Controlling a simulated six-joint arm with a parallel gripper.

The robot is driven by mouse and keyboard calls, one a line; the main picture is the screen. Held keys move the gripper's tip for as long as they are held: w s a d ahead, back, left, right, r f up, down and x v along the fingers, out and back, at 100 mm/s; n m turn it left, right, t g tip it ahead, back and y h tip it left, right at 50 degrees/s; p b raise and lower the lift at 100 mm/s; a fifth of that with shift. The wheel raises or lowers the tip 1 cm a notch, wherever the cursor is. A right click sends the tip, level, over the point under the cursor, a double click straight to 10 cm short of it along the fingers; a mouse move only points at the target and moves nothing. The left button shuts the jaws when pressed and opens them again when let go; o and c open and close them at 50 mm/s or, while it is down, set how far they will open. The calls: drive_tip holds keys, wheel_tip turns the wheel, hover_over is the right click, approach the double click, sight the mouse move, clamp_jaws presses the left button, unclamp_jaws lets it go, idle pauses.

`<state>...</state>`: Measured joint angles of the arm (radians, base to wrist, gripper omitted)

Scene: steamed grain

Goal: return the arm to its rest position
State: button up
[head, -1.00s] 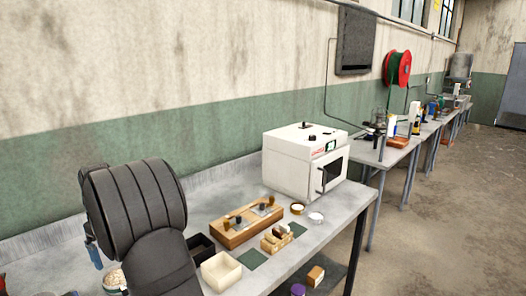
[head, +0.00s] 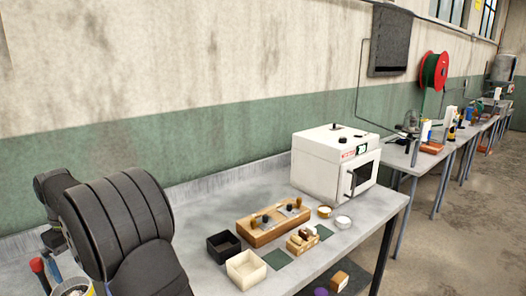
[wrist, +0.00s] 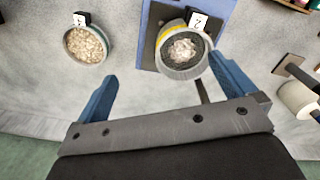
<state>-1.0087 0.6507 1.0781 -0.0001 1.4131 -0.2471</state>
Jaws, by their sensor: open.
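My gripper (wrist: 163,72) shows in the wrist view with its two blue fingers spread wide and nothing between them. A bowl of pale grain (wrist: 86,44) with a numbered black tag stands beyond the left finger. Neither bowl is held. In the head view my dark arm fills the lower left, and the gripper cannot be made out clearly.
On the grey bench (head: 345,238) stand a white oven (head: 325,165), a wooden block with knobs (head: 268,228), a black tray (head: 223,246) and a cream tray (head: 246,269). A red-topped tool (head: 38,266) stands at the left. A white roll (wrist: 297,97) lies right of my gripper.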

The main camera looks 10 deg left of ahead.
drive_tip(key=s+a+f, duration=0.1)
drive_tip(key=a, duration=0.1)
drive_tip(key=s+a+f, duration=0.1)
drive_tip(key=a+f, duration=0.1)
drive_tip(key=shift+s+f, duration=0.1)
drive_tip(key=shift+s, duration=0.05)
drive_tip(key=shift+a+f, duration=0.1)
drive_tip(key=shift+f, duration=0.55)
drive_tip(key=shift+r, duration=0.35)
drive_tip(key=w+d+r, duration=0.6)
drive_tip(key=d+r, duration=0.2)
drive_tip(key=d, duration=0.2)
drive_tip(key=w+d+f, duration=0.3)
drive_tip(key=w, duration=0.1)
drive_tip(key=shift+w, duration=0.2)
